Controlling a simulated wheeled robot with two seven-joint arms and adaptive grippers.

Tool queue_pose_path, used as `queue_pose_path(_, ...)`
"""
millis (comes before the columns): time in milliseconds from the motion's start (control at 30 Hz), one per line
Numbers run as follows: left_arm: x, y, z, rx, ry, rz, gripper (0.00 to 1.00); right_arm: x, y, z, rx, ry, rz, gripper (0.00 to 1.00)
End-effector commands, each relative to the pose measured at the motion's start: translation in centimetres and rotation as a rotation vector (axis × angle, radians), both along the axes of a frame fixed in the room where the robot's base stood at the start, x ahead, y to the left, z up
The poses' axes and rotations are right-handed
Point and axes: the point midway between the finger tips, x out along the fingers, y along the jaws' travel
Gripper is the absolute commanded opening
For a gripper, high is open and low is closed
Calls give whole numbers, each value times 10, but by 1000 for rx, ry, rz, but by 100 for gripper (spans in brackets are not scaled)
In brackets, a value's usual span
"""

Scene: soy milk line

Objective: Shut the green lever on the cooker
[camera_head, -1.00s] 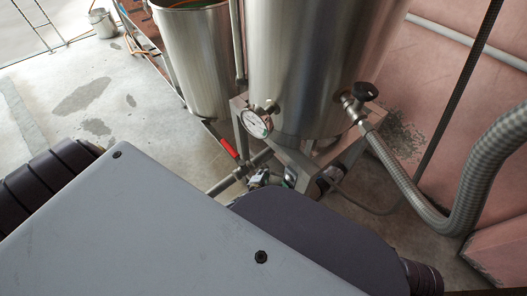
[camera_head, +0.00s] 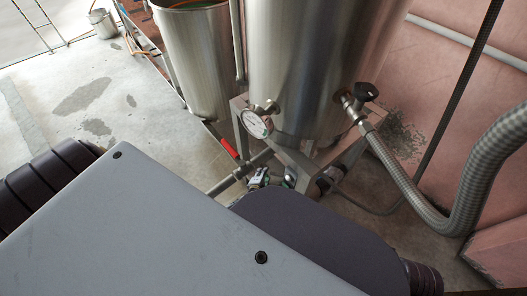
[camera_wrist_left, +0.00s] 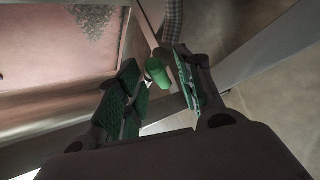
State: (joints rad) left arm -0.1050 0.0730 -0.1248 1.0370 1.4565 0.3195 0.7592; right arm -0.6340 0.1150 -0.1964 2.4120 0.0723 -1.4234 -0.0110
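The cooker (camera_head: 310,70) is the large steel tank in the middle of the head view. In the left wrist view, the green lever (camera_wrist_left: 157,72) shows as a short rounded green end beside a steel leg of the frame. My left gripper (camera_wrist_left: 157,90) is open, its green-padded fingers on either side of the lever's end with gaps visible. In the head view, parts of this gripper (camera_head: 290,180) show low beside the cooker's stand; my own body hides the rest. The lever is not clear there. My right gripper is in neither view.
A red-handled valve (camera_head: 229,147) sits on piping left of the stand. A dial gauge (camera_head: 257,124) and a black-knobbed valve (camera_head: 364,92) are on the cooker. A braided hose (camera_head: 440,215) curves along the right. A second tank (camera_head: 203,65) stands left. Open floor lies further left.

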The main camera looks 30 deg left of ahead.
Motion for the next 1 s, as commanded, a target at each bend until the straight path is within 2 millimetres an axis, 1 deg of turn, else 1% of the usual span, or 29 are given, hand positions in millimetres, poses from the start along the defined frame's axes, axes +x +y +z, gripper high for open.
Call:
queue_pose_path(800, -48, -14, 29, -1, 1, 1, 36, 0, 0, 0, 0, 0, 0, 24)
queue_pose_path(1000, -55, -16, 34, 0, 1, 0, 36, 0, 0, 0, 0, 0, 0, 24)
